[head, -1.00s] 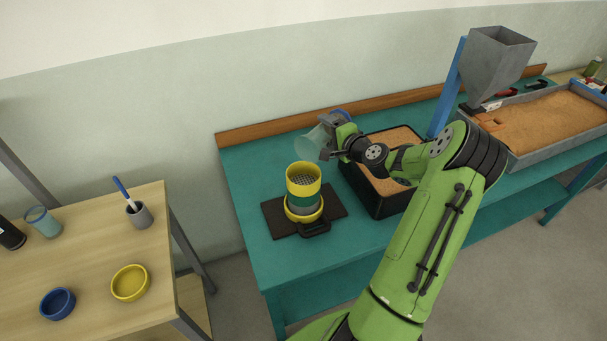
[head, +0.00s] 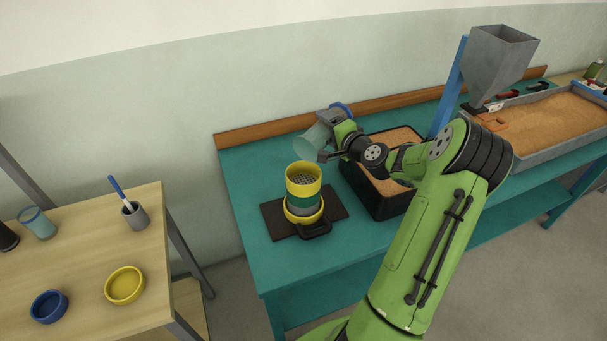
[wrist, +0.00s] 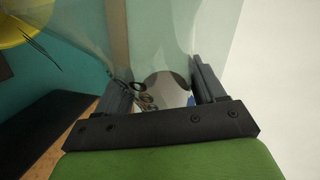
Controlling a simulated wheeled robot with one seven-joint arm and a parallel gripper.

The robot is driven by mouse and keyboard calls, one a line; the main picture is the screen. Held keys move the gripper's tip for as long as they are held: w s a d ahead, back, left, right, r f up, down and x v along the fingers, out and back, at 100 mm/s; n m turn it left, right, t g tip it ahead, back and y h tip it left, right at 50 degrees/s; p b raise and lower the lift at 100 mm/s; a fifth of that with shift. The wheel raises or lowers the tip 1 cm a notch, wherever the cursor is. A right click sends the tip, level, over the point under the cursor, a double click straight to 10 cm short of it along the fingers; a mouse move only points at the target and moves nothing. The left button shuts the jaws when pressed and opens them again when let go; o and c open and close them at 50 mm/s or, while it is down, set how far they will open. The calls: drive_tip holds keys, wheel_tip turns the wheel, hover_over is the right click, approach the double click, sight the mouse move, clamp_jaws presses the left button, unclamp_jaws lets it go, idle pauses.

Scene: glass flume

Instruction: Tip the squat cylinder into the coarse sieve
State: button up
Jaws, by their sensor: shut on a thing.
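My gripper (head: 328,138) is shut on a clear, greenish squat cylinder (head: 308,148) and holds it tilted above and slightly right of the sieve stack. A blue ring (head: 342,107) shows at the upper right, behind the gripper; I cannot tell whether it belongs to the cylinder. In the wrist view the cylinder's clear wall (wrist: 160,40) spans the jaws (wrist: 165,95); its contents are unclear. The coarse sieve (head: 303,172) is yellow, with its mesh showing inside. It tops an upright stack with a green band and a yellow lower ring. Cylinder and sieve appear apart.
The stack stands on a dark plate (head: 274,218) on the teal bench (head: 245,180). A black tray (head: 385,205) of sand is close on the right. A hopper (head: 497,55) stands farther right. A wooden table (head: 85,255) at left holds another clear cup (head: 38,225) and bowls.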

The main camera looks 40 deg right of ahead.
drive_tip(key=shift+s+a+r+n+b, duration=0.1)
drive_tip(key=shift+a+r+n+b, duration=0.25)
drive_tip(key=shift+b, duration=0.65)
idle(1.0)
